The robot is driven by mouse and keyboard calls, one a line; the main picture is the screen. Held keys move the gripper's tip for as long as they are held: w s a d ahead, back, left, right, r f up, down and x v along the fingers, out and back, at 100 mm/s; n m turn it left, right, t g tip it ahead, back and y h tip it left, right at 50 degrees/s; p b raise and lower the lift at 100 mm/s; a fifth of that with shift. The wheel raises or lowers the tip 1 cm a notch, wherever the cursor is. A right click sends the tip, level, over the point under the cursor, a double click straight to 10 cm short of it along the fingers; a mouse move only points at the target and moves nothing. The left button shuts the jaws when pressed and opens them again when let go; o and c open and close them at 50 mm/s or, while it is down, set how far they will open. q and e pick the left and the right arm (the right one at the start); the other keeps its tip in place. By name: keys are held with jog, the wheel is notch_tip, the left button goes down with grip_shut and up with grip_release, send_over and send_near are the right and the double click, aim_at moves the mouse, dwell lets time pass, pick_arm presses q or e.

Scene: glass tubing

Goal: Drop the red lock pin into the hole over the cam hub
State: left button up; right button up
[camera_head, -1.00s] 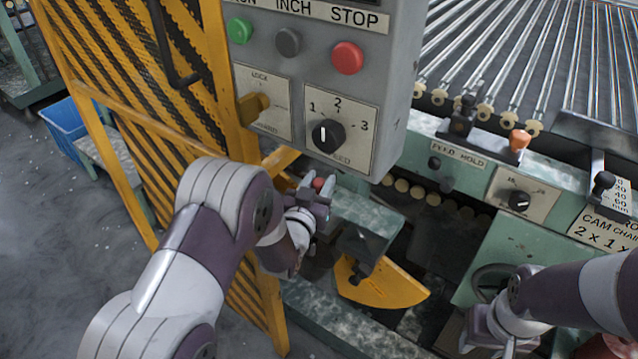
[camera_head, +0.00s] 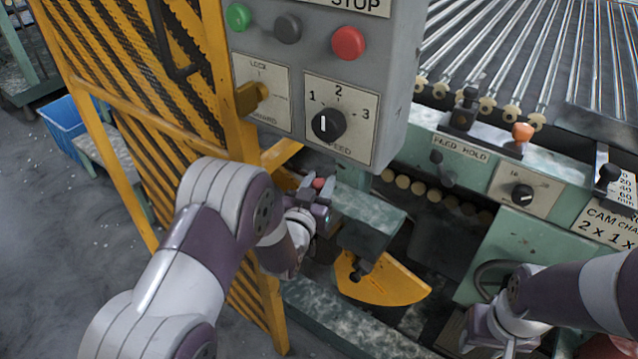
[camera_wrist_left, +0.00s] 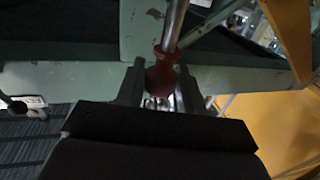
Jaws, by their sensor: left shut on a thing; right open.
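My left gripper (camera_head: 316,189) is shut on the red lock pin (camera_head: 319,183), just below the grey control box. In the left wrist view the red head of the pin (camera_wrist_left: 162,76) sits between the two fingers, and a shiny metal rod runs up from it. The yellow cam plate (camera_head: 392,287) is below and to the right of the left gripper, with a dark bracket over its upper left part. The hole over the hub cannot be made out. My right gripper (camera_head: 488,338) is at the bottom right, its fingers mostly hidden.
The grey control box (camera_head: 290,80) with buttons and a dial hangs close above the left gripper. A yellow striped guard (camera_head: 130,90) stands to the left. A green machine frame (camera_head: 370,215) is just right of the gripper.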

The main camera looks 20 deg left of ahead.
pick_arm(q)
jog(key=shift+f+b, duration=2.3)
jog(key=shift+f, duration=0.45)
jog(key=o, duration=1.1)
jog(key=s+p, duration=0.1)
jog(key=s, duration=0.3)
jog(key=s+p, duration=0.1)
jog(key=s, duration=0.3)
jog(key=s+a, duration=0.1)
jog(key=s, duration=0.3)
jog(key=shift+s+p, duration=0.35)
jog(key=shift+p, duration=0.05)
